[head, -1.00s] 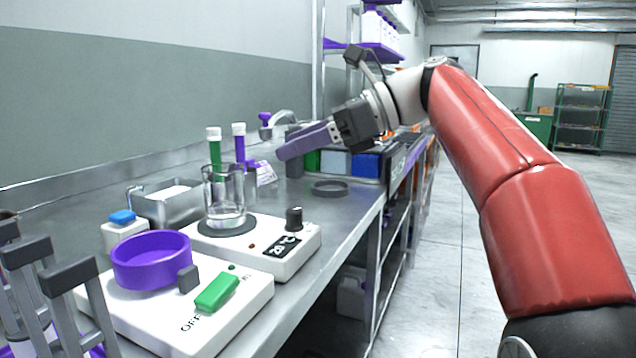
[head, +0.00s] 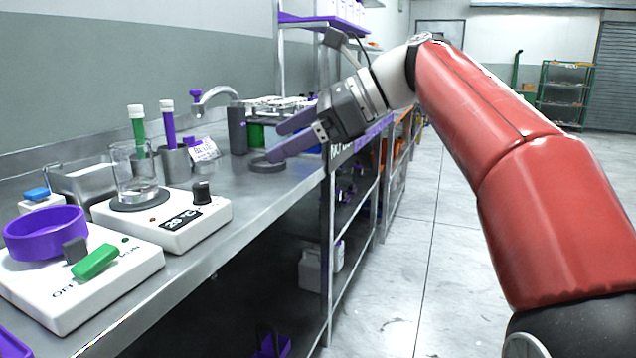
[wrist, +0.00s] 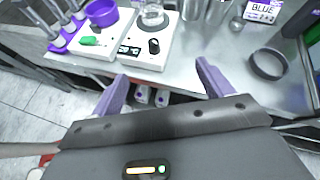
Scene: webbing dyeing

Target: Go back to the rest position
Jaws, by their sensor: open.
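My gripper (head: 281,138) is open, with its two purple fingers apart and nothing between them. In the head view it is raised near the front edge of the steel bench (head: 262,212), close to a dark ring (head: 266,165) lying on the bench. In the wrist view my gripper (wrist: 162,82) hangs over the bench's front edge, with the lower shelf below it. The dark ring (wrist: 268,64) lies to the right of the fingers there. My red arm reaches in from the right of the head view.
A hotplate (head: 165,222) bears a glass beaker (head: 134,180). A white device (head: 130,268) with a purple ring dish (head: 46,234) stands nearer. Green and purple tubes (head: 168,128), a tap (head: 215,95) and a BLUE label (head: 204,150) are behind. The floor (head: 400,290) at right is clear.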

